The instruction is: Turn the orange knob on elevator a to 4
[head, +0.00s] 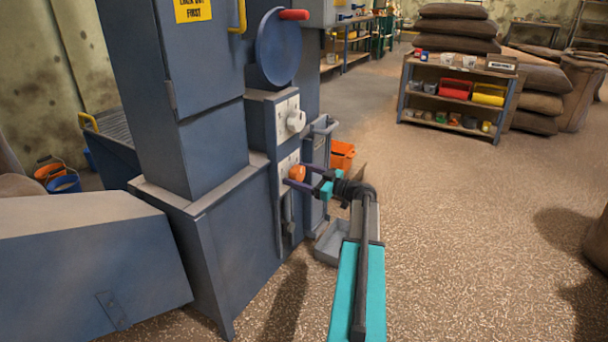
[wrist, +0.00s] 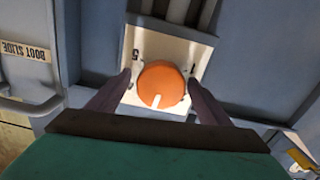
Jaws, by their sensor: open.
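The orange knob (head: 298,173) sits on a pale plate low on the front of the blue-grey machine. In the wrist view the orange knob (wrist: 162,86) shows face on, with a white pointer mark towards the picture's bottom edge. Its plate (wrist: 152,48) shows a rotated 5 at upper left and a 1 at upper right; other marks are partly hidden by the knob and my gripper. My gripper (head: 293,174) is open, with one dark finger on each side of the knob. I cannot tell whether the fingers touch it.
A white knob (head: 296,121) is on a plate above the orange one. A blue disc with a red handle (head: 294,15) is higher up. A label "BOOT SLIDE" (wrist: 24,54) is beside a handle. A grey tray (head: 330,243) lies below my arm.

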